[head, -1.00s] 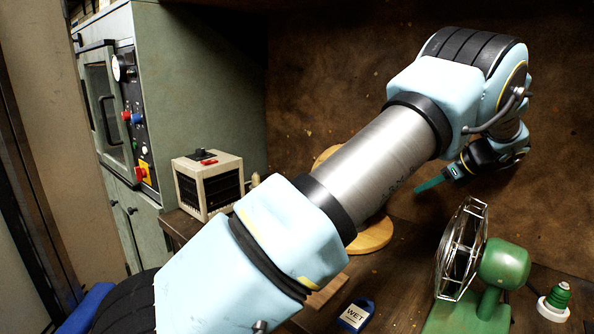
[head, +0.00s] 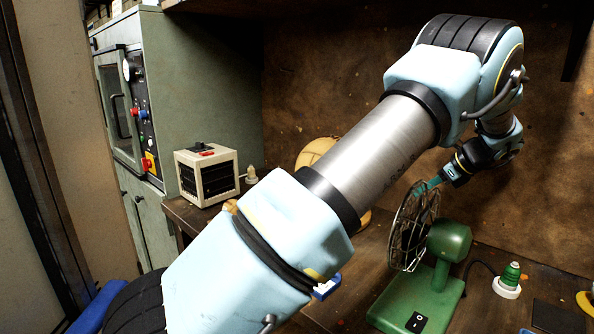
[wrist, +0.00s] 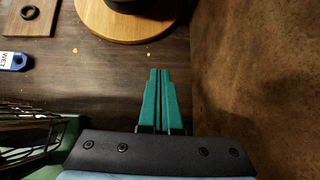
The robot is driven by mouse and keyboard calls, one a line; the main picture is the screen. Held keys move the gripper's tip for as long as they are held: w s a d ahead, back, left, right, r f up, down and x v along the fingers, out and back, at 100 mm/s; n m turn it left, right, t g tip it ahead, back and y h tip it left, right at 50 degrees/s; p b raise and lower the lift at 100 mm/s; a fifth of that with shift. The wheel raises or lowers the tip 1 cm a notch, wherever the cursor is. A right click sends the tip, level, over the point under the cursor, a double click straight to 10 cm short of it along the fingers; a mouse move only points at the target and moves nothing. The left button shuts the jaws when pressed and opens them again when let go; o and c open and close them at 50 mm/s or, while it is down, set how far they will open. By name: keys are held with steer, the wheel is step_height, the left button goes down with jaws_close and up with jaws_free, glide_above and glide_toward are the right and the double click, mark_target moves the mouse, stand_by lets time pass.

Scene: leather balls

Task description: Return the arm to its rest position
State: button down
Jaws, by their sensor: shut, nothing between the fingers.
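My gripper (wrist: 159,95) shows in the wrist view with its two teal fingers together and nothing between them. It is above the dark wooden bench. In the head view my gripper (head: 428,186) is partly seen beyond the top of the fan, pointing left. My arm stretches from the lower left to the upper right of the head view and hides part of the bench.
A green fan (head: 449,240) with a wire cage stands on the bench below my gripper. A round wooden board (wrist: 120,30) lies ahead of the fingertips. A small heater (head: 208,176) and a green cabinet (head: 205,90) are at left. A brown wall (wrist: 260,90) is close on the right.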

steer(key=s+a+f+n+g+h, duration=0.15)
steer(key=a+n, duration=0.45)
steer(key=a, duration=0.7)
steer(key=s+a+r+n+g+h, duration=0.1)
steer(key=s+a+n+g+h, duration=0.15)
steer(key=a+n, duration=0.65)
steer(key=s+a+f+n+h, duration=0.1)
steer(key=s+a+f+n, duration=0.1)
steer(key=s+a+n, duration=0.9)
steer(key=s+a, duration=0.5)
steer(key=a, duration=0.2)
steer(key=shift+g+h, duration=0.4)
